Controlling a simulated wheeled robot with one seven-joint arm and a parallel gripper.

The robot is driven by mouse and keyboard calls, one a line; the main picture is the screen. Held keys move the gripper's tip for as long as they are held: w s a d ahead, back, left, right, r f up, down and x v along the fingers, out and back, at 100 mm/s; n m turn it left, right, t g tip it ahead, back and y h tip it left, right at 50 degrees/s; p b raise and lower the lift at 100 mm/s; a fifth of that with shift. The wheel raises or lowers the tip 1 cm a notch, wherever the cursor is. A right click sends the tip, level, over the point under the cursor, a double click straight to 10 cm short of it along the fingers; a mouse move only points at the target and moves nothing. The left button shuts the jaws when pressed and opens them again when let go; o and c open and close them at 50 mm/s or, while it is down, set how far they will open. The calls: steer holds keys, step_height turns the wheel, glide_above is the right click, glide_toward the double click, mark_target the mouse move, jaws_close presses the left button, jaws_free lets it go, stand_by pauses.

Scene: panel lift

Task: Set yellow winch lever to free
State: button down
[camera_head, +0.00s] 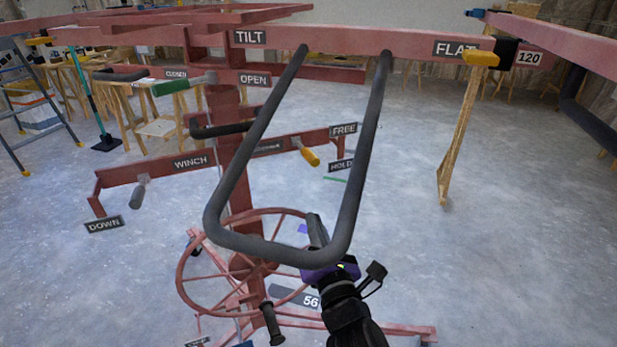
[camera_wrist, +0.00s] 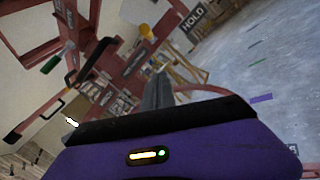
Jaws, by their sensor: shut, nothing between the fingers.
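The yellow winch lever (camera_head: 309,155) is on the red cross arm of the lift, right of the post. Its grip slants down and right, beside the FREE sign (camera_head: 343,130) above and the HOLD sign (camera_head: 341,165) below; its tip is nearer HOLD in the picture. My gripper (camera_head: 315,220) is shut and empty, below the lever and apart from it, close to the lower bar of the grey loop handle. In the wrist view the shut fingers (camera_wrist: 158,88) point up. The HOLD sign (camera_wrist: 194,16) shows there, with a yellow piece, probably the lever's grip (camera_wrist: 146,33).
The big grey loop handle (camera_head: 228,180) hangs in front of the post, around the lever in the picture. A red spoked wheel (camera_head: 183,262) is lower left. A grey-gripped lever (camera_head: 138,195) hangs near the DOWN sign (camera_head: 104,224).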

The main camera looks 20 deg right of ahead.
steer(key=n, duration=0.1)
steer(key=p, duration=0.5)
glide_toward(305, 151)
steer(key=w+f, duration=0.3)
steer(key=w, duration=0.2)
steer(key=shift+r+p, duration=0.3)
steer(key=shift+r, duration=0.1)
steer(key=shift+a, duration=0.1)
